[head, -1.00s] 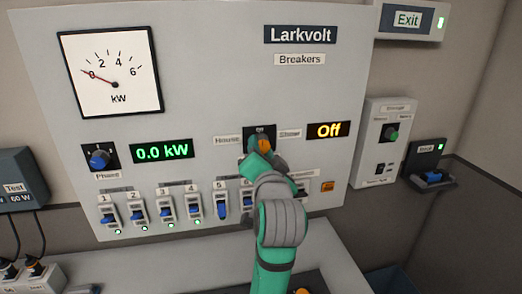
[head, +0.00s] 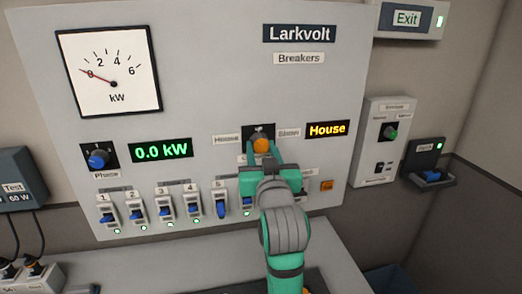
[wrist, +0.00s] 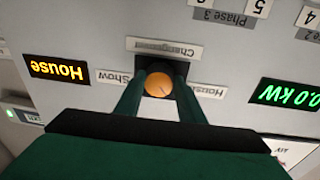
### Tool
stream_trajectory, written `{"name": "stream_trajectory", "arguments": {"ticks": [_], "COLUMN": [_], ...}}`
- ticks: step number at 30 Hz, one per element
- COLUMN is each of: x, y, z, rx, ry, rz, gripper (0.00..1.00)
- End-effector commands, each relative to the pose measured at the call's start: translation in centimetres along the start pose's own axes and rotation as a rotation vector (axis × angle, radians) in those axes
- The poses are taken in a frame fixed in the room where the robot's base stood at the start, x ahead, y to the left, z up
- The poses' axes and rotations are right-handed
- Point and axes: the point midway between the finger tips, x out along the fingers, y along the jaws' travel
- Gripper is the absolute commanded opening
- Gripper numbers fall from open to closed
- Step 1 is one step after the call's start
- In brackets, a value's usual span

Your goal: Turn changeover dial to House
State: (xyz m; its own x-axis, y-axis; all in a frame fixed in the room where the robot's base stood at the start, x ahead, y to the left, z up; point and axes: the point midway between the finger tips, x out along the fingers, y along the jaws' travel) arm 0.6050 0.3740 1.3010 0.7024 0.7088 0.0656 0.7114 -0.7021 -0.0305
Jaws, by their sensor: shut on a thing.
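The changeover dial (head: 261,145) is an orange round knob on a black plate on the panel, between the labels House (head: 227,138) and Show (head: 289,133). My gripper (head: 262,153) is shut on the dial; in the wrist view its two green fingers (wrist: 158,88) stand on either side of the orange knob (wrist: 158,85). The display (head: 328,129) right of the dial reads House in orange, and it also shows in the wrist view (wrist: 57,69). The dial's pointer is hidden or too small to read.
A row of breaker switches (head: 165,208) runs below the dial, partly behind my arm. A blue Phase knob (head: 98,158) and a green 0.0 kW display (head: 161,150) are at left. A side box with a green knob (head: 390,133) is at right.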

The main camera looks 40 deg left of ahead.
Motion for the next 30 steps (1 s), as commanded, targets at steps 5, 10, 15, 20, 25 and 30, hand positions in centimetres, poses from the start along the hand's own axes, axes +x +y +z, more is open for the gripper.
{"name": "stream_trajectory", "arguments": {"ticks": [5,10,15,20,25,30], "x": [-0.16,-0.16,-0.16,-0.15,-0.16,-0.15], "y": [0.06,0.05,-0.01,-0.07,-0.09,-0.13], "z": [-0.37,-0.38,-0.42,-0.46,-0.49,-0.52], "rx": [-0.131,-0.223,-0.278,-0.303,-0.310,-0.309], "ry": [0.019,0.026,0.031,0.034,0.036,0.036], "rz": [-0.008,-0.014,-0.020,-0.023,-0.023,-0.023], "gripper": [0.13,0.13,0.13,0.13,0.13,0.13]}}
